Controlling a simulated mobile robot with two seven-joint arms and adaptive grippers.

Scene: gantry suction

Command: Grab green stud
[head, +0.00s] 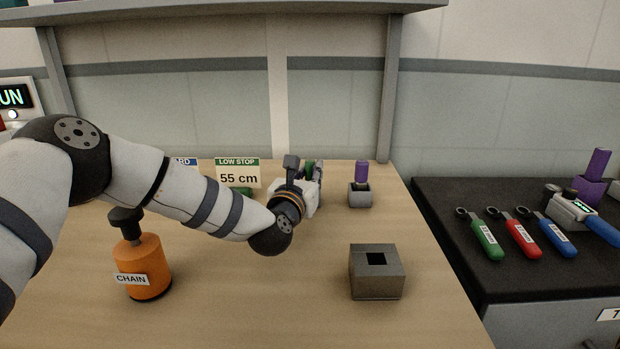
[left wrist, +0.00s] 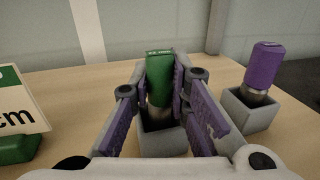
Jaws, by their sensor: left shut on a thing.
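The green stud (left wrist: 159,80) stands upright in a small grey holder (left wrist: 163,142) in the left wrist view, its metal lower part going into the holder. My left gripper (left wrist: 161,88) has its purple-padded fingers on both sides of the stud and is shut on it. In the head view my left gripper (head: 305,182) reaches over the wooden table and hides most of the green stud (head: 309,168). My right gripper is in neither view.
A purple stud (head: 362,173) stands in its own grey holder (head: 360,195) to the right. A grey block with a square hole (head: 376,284) sits nearer. An orange CHAIN bottle (head: 142,266) and a LOW STOP 55 cm sign (head: 238,173) are at left. A black bench (head: 460,205) with colored-handled tools is at right.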

